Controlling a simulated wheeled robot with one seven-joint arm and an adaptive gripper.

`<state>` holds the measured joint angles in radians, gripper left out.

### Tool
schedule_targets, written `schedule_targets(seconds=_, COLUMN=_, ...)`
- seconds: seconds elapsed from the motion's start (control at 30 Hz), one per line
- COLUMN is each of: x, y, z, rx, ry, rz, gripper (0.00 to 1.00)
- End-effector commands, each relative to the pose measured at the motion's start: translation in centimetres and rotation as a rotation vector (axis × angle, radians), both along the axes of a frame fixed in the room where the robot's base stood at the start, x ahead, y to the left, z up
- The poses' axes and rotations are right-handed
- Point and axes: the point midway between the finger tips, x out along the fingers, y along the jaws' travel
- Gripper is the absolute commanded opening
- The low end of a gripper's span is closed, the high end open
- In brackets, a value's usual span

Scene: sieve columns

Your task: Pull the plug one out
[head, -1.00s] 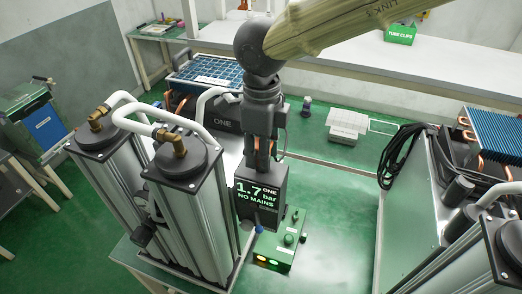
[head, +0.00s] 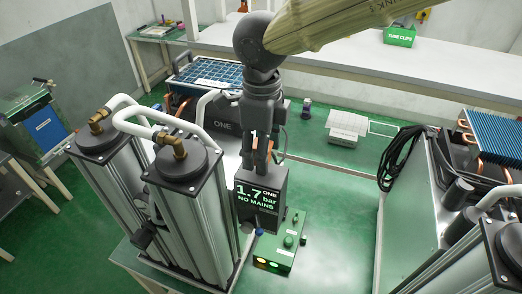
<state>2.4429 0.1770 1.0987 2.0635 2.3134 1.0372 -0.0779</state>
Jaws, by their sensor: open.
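My gripper (head: 262,162) points down with its two fingers apart, just above or behind the top of a dark display box (head: 262,200). A black unit marked "ONE" (head: 222,127) stands behind and to the left, partly hidden by my gripper. I cannot make out plug one clearly. A small blue-tipped piece (head: 259,231) shows below the display box.
Silver twin columns (head: 185,215) with white hoses stand close on the left. A green control box (head: 280,245) with lit lamps sits below right. A black cable coil (head: 391,160) hangs on the right-hand unit. A white bench (head: 330,55) runs behind.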

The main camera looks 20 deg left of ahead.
Motion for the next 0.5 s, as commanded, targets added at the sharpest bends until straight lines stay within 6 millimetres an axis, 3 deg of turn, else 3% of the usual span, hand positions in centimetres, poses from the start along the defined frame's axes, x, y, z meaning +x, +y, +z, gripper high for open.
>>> schedule_targets(seconds=0.5, x=0.1, y=0.0, z=8.7, rx=0.001, ry=0.0, rz=-0.001, gripper=0.57)
